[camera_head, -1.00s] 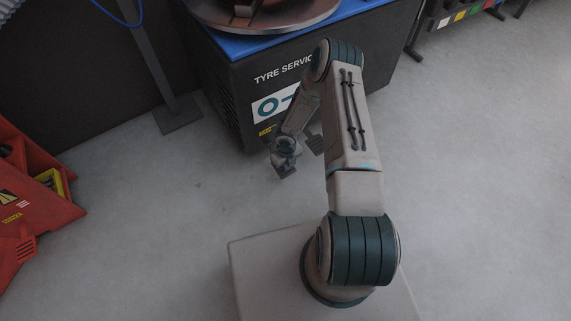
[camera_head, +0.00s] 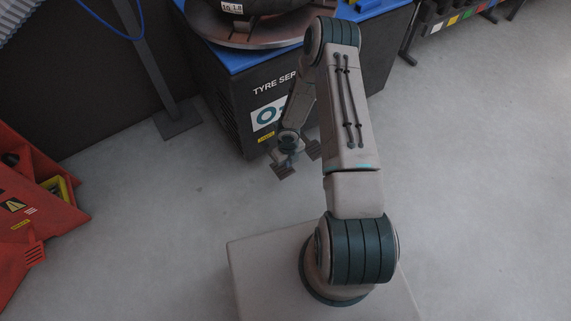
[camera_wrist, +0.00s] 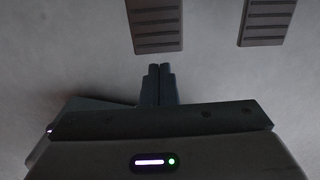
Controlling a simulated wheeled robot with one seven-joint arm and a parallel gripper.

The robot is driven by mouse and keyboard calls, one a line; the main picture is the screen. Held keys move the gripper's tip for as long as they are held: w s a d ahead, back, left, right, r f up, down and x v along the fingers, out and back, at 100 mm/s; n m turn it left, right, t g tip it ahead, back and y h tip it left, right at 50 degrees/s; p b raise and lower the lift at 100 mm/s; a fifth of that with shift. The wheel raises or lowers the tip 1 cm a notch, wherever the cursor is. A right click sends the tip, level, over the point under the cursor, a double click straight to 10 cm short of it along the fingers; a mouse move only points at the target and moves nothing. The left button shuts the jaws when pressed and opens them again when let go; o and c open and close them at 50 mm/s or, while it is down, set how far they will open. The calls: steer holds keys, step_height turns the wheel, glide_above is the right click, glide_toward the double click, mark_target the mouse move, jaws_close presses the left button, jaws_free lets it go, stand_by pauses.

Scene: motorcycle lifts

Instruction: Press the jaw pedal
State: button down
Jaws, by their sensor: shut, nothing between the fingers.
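Two dark ridged pedals stick out over the floor at the foot of the tyre machine. One pedal (camera_head: 283,172) is nearer in the head view, and the other pedal (camera_head: 313,150) lies to its right. I cannot tell which one is the jaw pedal. In the wrist view, one pedal (camera_wrist: 155,25) is just ahead of the fingertips and the other pedal (camera_wrist: 267,20) is at upper right. My gripper (camera_wrist: 158,70) is shut and empty, apart from both pedals in the picture. In the head view my wrist is above the nearer pedal and partly hides the area; contact cannot be seen.
The tyre machine (camera_head: 232,105) has a blue top and a round turntable (camera_head: 250,35). A grey post on a foot plate (camera_head: 178,120) stands to its left. The grey floor (camera_head: 470,200) at right is clear.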

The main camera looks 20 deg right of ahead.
steer(key=shift+s+r+p, duration=0.2)
steer(key=shift+r+p, duration=0.05)
steer(key=shift+r, duration=0.7)
steer(key=shift+s+r+p, duration=0.2)
steer(key=shift+r, duration=0.75)
steer(key=w+d+r+m+t+h+p, duration=0.2)
steer(key=r+m+p, duration=0.55)
steer(key=r, duration=1.25)
steer(key=s+d+r+m+h+p, duration=0.1)
steer(key=d+r+m+p, duration=0.35)
steer(key=r+m, duration=1.05)
steer(key=s+a+r+m+y+p, duration=0.1)
steer(key=s+r+m+p, duration=0.3)
steer(key=r, duration=0.8)
steer(key=s+a+r+m+y+p, duration=0.1)
steer(key=s+a+r+m+p, duration=0.3)
steer(key=r, duration=0.9)
steer(key=s+a+r+m+y+p, duration=0.1)
steer(key=s+a+r+m+p, duration=0.2)
steer(key=s+r+m, duration=0.6)
step_height(320, 180, up, 4)
steer(key=s+p, duration=0.2)
steer(key=shift+s+t+p, duration=0.3)
steer(key=shift+t+p, duration=0.1)
